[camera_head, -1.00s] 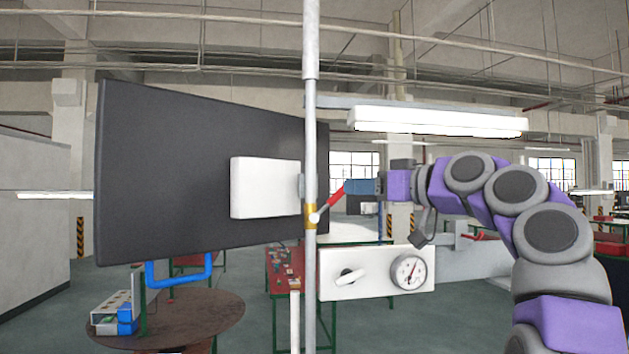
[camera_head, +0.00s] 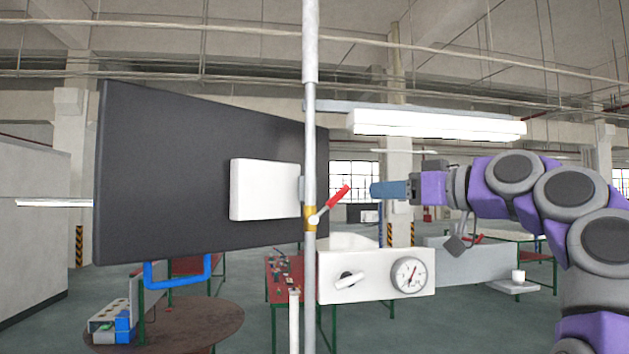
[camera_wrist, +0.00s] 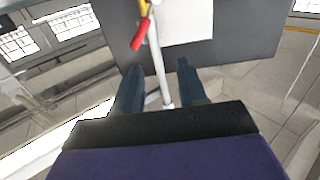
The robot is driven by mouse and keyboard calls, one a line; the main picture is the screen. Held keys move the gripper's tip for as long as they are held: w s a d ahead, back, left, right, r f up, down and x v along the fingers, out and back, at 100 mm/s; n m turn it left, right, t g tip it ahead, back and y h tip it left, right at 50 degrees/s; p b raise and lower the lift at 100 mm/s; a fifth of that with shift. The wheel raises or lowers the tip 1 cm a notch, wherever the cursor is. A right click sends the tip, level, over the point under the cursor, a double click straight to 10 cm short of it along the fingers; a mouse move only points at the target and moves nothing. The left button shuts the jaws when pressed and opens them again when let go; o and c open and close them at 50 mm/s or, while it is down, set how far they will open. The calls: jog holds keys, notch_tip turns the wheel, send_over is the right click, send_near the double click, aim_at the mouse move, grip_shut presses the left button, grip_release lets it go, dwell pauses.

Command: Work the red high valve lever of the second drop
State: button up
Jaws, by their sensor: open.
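The red valve lever (camera_head: 338,196) sits on a brass valve body (camera_head: 311,218) on the grey vertical pipe (camera_head: 310,130). The lever tilts up and to the right from the valve. My gripper (camera_head: 376,190) is to the right of the lever's tip, with a visible gap between them. In the wrist view, the red lever (camera_wrist: 141,33) shows at the top, ahead of my two blue fingers (camera_wrist: 158,68). The fingers are apart with nothing between them that they touch; the pipe (camera_wrist: 160,75) shows beyond, in the gap.
A dark panel (camera_head: 190,180) with a white box (camera_head: 263,189) stands left of the pipe. A white panel with a knob and gauge (camera_head: 376,275) is below right. A lamp (camera_head: 437,123) hangs above my arm. A round brown table (camera_head: 190,325) is lower left.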

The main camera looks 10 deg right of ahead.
dwell(0.7)
jog(key=p+v, duration=0.1)
jog(key=v, duration=1.6)
jog(key=shift+d, duration=0.25)
jog(key=shift+o, duration=0.2)
jog(key=shift+s, duration=0.1)
